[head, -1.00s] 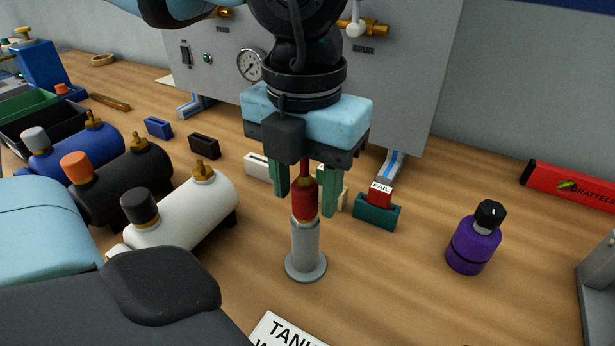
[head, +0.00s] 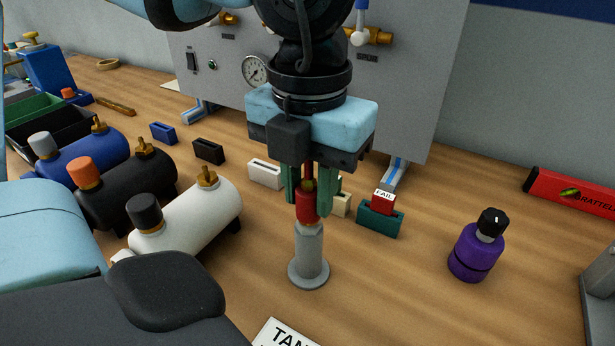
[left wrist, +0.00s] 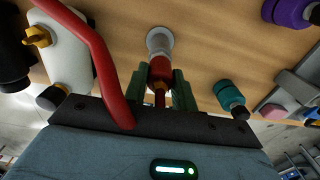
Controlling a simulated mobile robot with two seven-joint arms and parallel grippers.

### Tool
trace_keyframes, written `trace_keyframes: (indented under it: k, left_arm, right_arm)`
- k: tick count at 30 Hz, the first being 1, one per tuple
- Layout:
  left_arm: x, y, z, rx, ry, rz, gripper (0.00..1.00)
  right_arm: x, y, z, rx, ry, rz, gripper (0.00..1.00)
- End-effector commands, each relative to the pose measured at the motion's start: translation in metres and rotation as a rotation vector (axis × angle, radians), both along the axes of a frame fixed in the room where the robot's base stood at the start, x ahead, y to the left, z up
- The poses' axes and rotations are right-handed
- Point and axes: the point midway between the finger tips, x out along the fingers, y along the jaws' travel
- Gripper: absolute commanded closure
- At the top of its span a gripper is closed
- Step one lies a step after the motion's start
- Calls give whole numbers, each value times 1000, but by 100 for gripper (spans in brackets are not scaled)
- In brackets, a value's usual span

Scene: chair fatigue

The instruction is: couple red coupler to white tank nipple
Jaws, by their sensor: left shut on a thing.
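The red coupler (head: 308,205) stands upright on top of the grey post (head: 308,255). My left gripper (head: 308,195) is above the post with its green fingers shut on the coupler. In the left wrist view the red coupler (left wrist: 161,70) sits between the two fingers (left wrist: 167,90), with a red hose curving off to the left. The white tank (head: 190,220) lies to the left of the post, with a brass nipple (head: 207,176) on top and a black cap at its near end. My right gripper is not in view.
A black tank (head: 125,190) and a blue tank (head: 80,160) lie beyond the white one. A teal holder (head: 381,219) with a FAIL tag, a purple bottle (head: 475,248) and a gauge panel (head: 420,90) stand to the right and behind.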

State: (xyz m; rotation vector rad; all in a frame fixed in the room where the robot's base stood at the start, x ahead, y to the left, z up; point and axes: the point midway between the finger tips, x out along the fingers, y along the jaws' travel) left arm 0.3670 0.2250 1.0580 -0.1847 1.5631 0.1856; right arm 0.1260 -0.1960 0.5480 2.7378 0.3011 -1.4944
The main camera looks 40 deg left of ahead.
Motion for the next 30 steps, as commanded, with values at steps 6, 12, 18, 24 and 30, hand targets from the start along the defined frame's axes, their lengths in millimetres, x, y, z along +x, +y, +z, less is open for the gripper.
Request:
trace_keyframes:
  k: [6, 12, 18, 24, 30]
  left_arm:
    - [0, 0, 8, 0, -1, 1, 100]
    - [0, 0, 14, -1, -2, 0, 100]
    - [0, 0, 20, -1, -2, 0, 100]
    - [0, 0, 25, -1, -1, 1, 100]
    - [0, 0, 26, -1, 0, 0, 100]
  right_arm:
    - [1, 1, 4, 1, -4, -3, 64]
    - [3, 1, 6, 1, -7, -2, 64]
    - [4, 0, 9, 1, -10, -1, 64]
    - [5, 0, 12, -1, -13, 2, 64]
    - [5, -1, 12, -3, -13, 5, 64]
